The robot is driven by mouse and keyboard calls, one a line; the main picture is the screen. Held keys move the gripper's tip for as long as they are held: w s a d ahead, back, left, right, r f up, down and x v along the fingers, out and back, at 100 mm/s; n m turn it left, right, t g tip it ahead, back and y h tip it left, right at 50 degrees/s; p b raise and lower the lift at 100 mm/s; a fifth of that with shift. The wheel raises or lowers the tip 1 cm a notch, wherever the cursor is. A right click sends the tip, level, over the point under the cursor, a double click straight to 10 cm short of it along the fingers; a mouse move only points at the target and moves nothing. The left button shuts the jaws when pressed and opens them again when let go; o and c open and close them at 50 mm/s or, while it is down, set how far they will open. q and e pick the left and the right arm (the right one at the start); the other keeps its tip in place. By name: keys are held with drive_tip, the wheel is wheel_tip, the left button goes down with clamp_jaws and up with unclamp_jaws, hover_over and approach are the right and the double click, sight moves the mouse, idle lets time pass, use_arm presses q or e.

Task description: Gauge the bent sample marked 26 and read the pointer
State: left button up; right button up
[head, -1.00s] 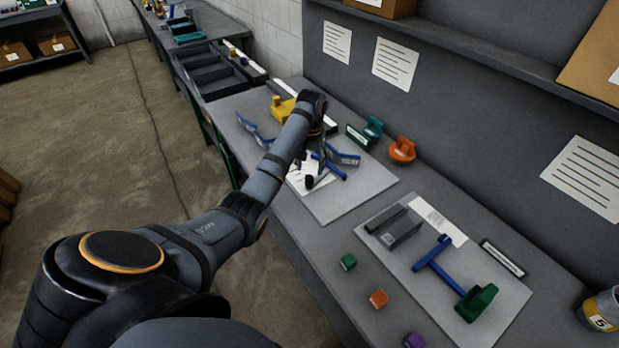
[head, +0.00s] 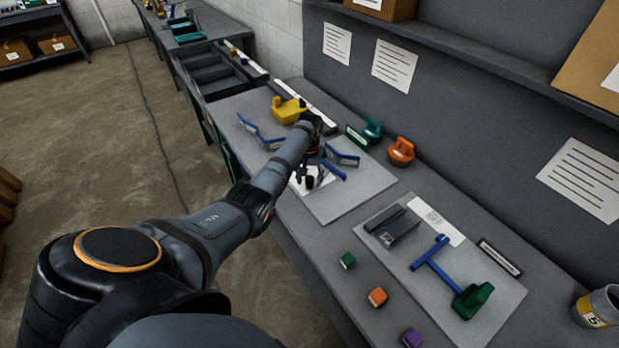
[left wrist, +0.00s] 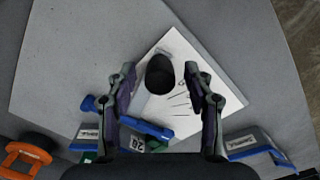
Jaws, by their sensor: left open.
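My left gripper (left wrist: 162,98) is open, pointing down over the far grey board (head: 350,207); it also shows in the head view (head: 310,180). A dark, rounded upright thing (left wrist: 160,76) stands between its fingers over a white sheet (left wrist: 180,101) with black lines. Beside the left finger in the wrist view is a blue piece (left wrist: 148,128) with a tag reading 26 (left wrist: 137,145). The finger hides part of it. Labelled bent blue pieces lie to the left (left wrist: 88,133) and right (left wrist: 245,146). No pointer reading is legible. My right gripper is out of view.
An orange thing (head: 401,151), a teal one (head: 373,129) and a yellow one (head: 289,109) stand around the far board. A nearer board (head: 400,279) holds a grey block and a blue T-shaped piece (head: 437,262).

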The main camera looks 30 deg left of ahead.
use_arm(q)
clamp_jaws()
idle(0.4)
